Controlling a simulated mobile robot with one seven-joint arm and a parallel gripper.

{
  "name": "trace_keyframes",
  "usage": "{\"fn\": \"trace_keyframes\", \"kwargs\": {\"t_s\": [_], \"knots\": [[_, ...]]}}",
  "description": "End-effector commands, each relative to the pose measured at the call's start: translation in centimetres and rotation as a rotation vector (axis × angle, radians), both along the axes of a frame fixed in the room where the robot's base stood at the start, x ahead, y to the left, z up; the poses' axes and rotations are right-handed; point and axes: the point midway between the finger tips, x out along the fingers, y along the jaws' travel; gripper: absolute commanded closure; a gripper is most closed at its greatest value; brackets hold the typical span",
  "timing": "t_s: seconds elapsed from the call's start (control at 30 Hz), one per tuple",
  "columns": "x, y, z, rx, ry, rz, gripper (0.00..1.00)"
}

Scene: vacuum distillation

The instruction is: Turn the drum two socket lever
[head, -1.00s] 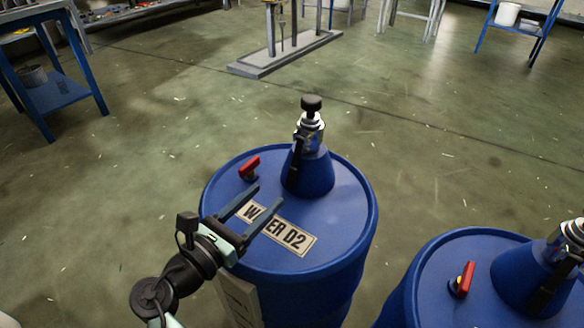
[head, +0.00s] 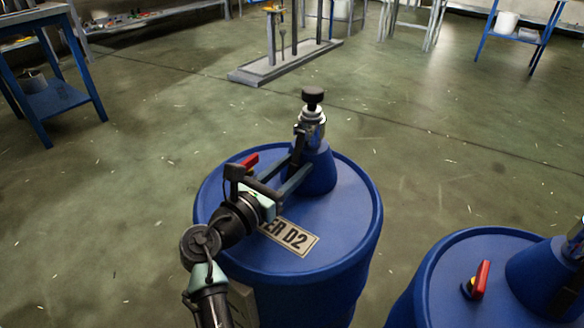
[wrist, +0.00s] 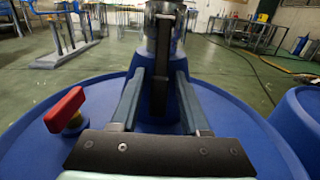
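The drum labelled D2 (head: 345,215) is a blue drum in the middle of the head view. On its lid stands a blue cone (head: 322,172) with a metal socket (head: 314,128) and a black knob on top. The dark socket lever (wrist: 160,78) hangs down the near side of the socket in the wrist view. My gripper (wrist: 161,88) is open, with one finger on each side of the lever and a visible gap beside it. In the head view my gripper (head: 301,163) reaches the cone and partly hides the lever.
A red valve handle (wrist: 65,110) sits on the lid, left of my gripper. A second blue drum (head: 440,270) with a red handle (head: 481,279) and cone stands to the right. Blue tables and a grey stand (head: 285,62) are farther back. The floor between is clear.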

Motion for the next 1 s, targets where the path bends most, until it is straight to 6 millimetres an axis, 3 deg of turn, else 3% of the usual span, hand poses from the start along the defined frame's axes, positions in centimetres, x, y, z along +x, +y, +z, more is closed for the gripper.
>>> {"fn": "trace_keyframes", "kwargs": {"t_s": [0.03,0.23,1.0], "knots": [[-0.02,0.01,-0.02,0.0,0.0,0.0,0.66],[-0.03,0.03,-0.03,0.0,0.0,0.0,1.0],[-0.06,0.06,-0.09,0.001,0.001,0.0,1.0]]}}
